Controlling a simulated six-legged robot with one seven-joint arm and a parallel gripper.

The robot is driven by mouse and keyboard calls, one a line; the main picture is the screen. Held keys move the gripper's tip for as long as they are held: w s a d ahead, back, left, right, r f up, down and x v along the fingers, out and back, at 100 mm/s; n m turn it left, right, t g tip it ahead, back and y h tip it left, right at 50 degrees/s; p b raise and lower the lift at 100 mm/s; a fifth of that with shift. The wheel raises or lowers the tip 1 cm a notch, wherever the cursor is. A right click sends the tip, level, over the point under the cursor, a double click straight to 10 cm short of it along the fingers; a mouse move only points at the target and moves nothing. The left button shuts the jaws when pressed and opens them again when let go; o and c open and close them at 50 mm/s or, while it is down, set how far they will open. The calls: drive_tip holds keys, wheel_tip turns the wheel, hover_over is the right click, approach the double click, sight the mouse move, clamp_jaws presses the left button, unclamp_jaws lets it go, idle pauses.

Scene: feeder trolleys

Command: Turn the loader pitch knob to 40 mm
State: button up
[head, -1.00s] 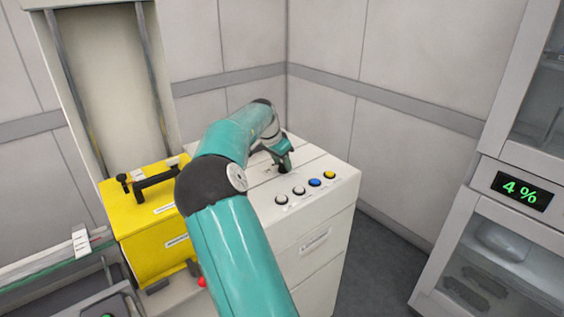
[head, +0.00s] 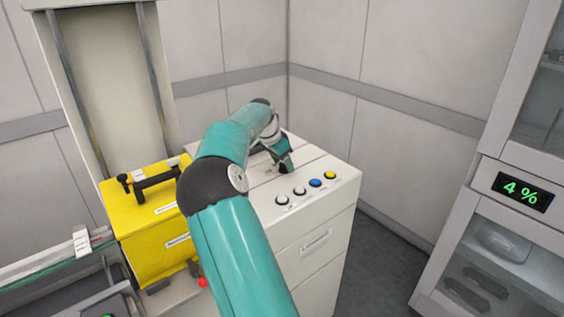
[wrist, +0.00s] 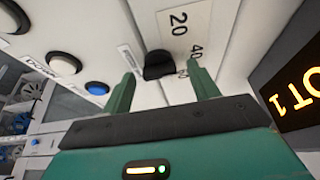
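The loader pitch knob is a small black knob (wrist: 158,66) on the white cabinet top, seen in the wrist view beside a pale scale plate (wrist: 184,28) marked 20 and 40. A third mark below them is partly hidden. I cannot tell where the knob points. My gripper (wrist: 161,69) is open, one green finger on each side of the knob with visible gaps. In the head view my gripper (head: 285,158) reaches down over the cabinet top, mostly hiding the knob.
White, blue and yellow buttons (head: 316,183) line the front of the white cabinet (head: 325,215). A yellow box with a black handle (head: 150,245) stands left. A glass-fronted cabinet with a green 4 % display (head: 520,192) is right. An amber-lettered display (wrist: 297,100) is near my gripper.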

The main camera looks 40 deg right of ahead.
drive_tip(key=shift+r, duration=0.1)
drive_tip(key=v, duration=1.3)
drive_tip(key=shift+r, duration=0.3)
drive_tip(key=shift+w+a, duration=0.1)
